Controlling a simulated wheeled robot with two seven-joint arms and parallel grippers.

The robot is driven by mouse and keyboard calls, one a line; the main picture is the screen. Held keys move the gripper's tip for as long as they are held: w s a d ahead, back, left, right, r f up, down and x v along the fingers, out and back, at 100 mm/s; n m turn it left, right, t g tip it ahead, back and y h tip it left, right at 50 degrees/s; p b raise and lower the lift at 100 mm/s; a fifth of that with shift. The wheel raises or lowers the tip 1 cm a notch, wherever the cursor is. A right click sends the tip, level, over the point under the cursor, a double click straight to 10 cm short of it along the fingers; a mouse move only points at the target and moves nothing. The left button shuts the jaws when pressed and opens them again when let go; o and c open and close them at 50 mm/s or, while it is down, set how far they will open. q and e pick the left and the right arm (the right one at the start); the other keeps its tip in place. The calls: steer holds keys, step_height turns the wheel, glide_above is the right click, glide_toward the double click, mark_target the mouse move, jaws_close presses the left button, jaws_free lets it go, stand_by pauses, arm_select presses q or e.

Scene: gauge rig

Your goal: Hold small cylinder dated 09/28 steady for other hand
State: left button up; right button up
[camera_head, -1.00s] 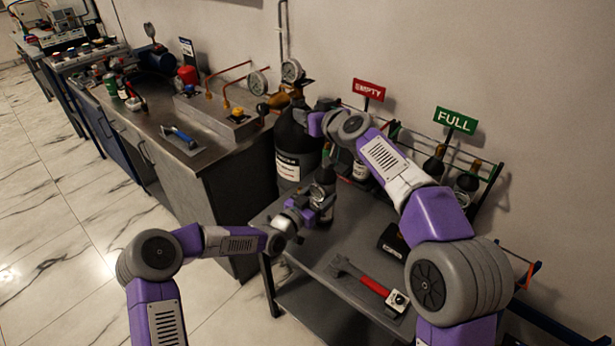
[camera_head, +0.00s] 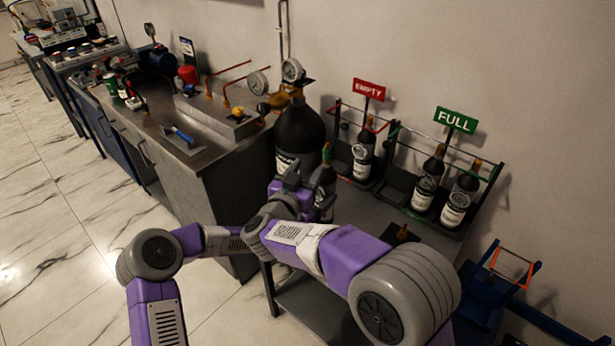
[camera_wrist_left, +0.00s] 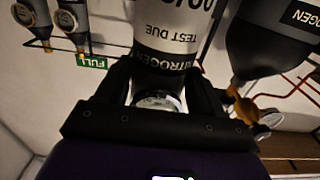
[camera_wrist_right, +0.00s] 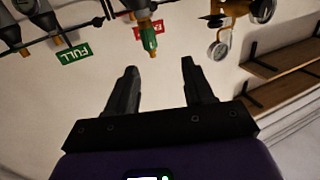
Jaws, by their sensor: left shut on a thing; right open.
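The small dark cylinder (camera_head: 325,182) with a green neck stands upright at the left edge of the grey cart. In the left wrist view its white label (camera_wrist_left: 172,50) reads "TEST DUE" and "NITROGEN" upside down, the date cut by the frame edge. My left gripper (camera_wrist_left: 158,92) is shut around it; in the head view my right arm mostly hides that gripper. My right gripper (camera_head: 288,172) is open and empty, just left of the cylinder. In the right wrist view its fingers (camera_wrist_right: 160,80) are spread, with a green-necked valve top (camera_wrist_right: 150,40) beyond them.
A large black cylinder (camera_head: 299,135) stands close behind. The EMPTY rack (camera_head: 340,135) holds one bottle (camera_head: 362,158); the FULL rack (camera_head: 480,200) holds two. A steel bench (camera_head: 200,155) is at left. My right arm covers much of the cart top (camera_head: 370,208).

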mark_target(326, 151)
steer(key=shift+h, duration=0.5)
steer(key=x, duration=0.7)
steer(key=d+x, duration=0.1)
steer(key=x, duration=0.2)
steer(key=shift+w+d+f, duration=0.1)
steer(key=shift+w, duration=0.1)
jaws_close()
